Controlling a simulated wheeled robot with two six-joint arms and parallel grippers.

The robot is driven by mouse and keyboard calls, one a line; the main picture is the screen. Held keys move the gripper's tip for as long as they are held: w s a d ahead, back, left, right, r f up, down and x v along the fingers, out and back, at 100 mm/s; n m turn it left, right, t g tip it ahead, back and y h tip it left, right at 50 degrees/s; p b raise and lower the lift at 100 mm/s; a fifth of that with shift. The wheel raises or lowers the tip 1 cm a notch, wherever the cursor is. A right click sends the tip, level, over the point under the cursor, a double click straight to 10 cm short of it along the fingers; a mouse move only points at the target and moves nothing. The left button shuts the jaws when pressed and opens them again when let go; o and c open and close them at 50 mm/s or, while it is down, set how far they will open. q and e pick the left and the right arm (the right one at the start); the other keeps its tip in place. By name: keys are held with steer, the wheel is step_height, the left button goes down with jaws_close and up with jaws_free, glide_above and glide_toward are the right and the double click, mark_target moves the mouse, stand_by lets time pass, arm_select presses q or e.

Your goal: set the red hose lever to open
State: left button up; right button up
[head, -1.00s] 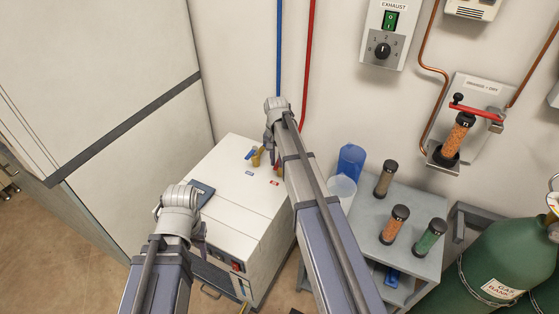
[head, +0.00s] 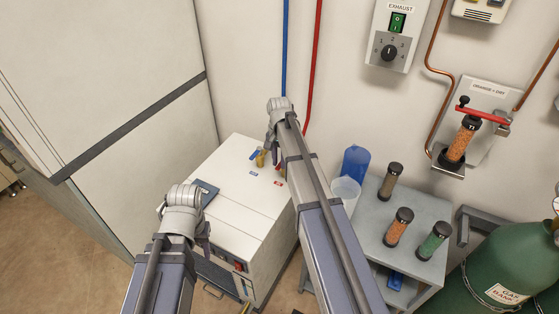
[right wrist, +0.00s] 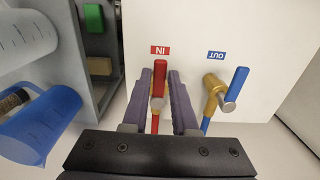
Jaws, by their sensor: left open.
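The red hose lever (right wrist: 159,78) stands below the red IN label (right wrist: 160,50) in the right wrist view, its handle in line with the red hose (right wrist: 155,122). My right gripper (right wrist: 160,82) has its two fingers on either side of the lever, with narrow gaps showing. In the head view, my right gripper (head: 271,148) is over the back of the white cabinet (head: 238,202) and mostly hides the red lever. My left gripper (head: 204,236) is at the cabinet's front left, its fingertips hard to make out.
A grey side table (head: 420,205) with a beaker (head: 345,190) and several capped tubes stands right of the cabinet.

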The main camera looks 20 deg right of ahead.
mark_target(279, 166)
steer(key=o, duration=0.3)
steer(key=shift+o, duration=0.2)
step_height(279, 166, up, 8)
steer(key=p, duration=0.8)
steer(key=s+a+r+n+p, duration=0.2)
steer(key=s+a+n, duration=0.4)
steer(key=s+a, duration=0.4)
steer(key=s+a+r+n+h+p, duration=0.1)
steer(key=s+a+n, duration=0.6)
steer(key=s, duration=0.8)
steer(key=a+r+p, duration=0.1)
steer(key=a, duration=0.2)
steer(key=shift+a+r+n, duration=0.2)
steer(key=shift+a+n, duration=0.1)
steer(key=shift+a, duration=0.1)
